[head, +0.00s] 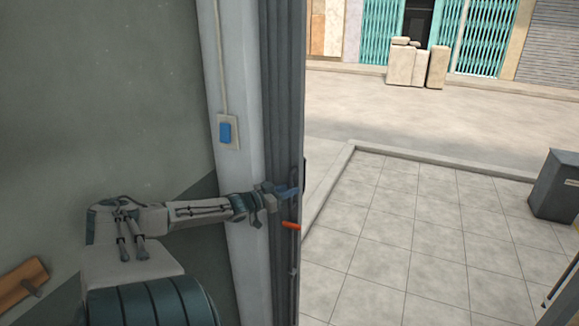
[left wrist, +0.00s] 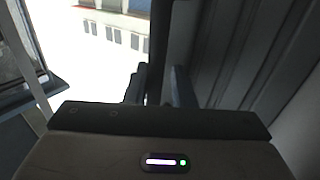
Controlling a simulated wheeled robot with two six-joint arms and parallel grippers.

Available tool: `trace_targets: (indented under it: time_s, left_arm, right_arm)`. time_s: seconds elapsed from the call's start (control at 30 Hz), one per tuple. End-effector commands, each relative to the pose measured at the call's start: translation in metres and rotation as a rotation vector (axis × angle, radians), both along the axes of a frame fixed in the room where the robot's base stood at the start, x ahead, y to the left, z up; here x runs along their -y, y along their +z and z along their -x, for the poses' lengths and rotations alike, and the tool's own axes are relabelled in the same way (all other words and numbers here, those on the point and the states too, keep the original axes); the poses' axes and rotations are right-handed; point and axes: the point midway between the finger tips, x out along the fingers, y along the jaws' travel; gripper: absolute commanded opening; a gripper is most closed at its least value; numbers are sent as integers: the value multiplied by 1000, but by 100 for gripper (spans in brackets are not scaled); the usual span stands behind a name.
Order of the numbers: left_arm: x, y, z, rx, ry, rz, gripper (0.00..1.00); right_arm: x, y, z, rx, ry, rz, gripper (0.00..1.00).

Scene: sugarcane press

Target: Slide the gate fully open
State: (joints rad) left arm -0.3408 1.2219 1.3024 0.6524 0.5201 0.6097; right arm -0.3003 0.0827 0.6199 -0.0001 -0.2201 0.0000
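The grey ribbed metal gate (head: 283,95) stands as a narrow upright stack against the pale pillar at the left of the doorway. An orange lever (head: 291,226) sticks out low on its edge. My left gripper (head: 287,191) is at the gate's edge, just above the orange lever. In the left wrist view, its two fingers (left wrist: 158,88) stand on both sides of a dark upright bar (left wrist: 156,45), which fills the gap between them. The ribbed gate panels (left wrist: 228,50) show to the right there. Exact finger contact is in shadow. My right gripper is not in view.
The doorway to the right of the gate is clear, with a tiled floor (head: 410,215) and a kerb outside. A dark grey box (head: 557,186) stands at the right. A blue switch (head: 225,132) is on the pillar. Stacked blocks (head: 405,65) stand across the street.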

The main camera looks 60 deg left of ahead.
Motion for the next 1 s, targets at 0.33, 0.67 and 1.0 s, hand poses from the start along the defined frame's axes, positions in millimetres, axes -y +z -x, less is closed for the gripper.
trace_targets:
  time_s: [0.33,0.67,1.0]
  left_arm:
    - [0,-2,1,-3,1,1,20]
    - [-1,2,29,-9,0,0,20]
    - [-3,2,82,-7,1,0,20]
  right_arm:
    - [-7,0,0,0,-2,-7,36]
    - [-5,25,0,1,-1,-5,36]
    - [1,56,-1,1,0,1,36]
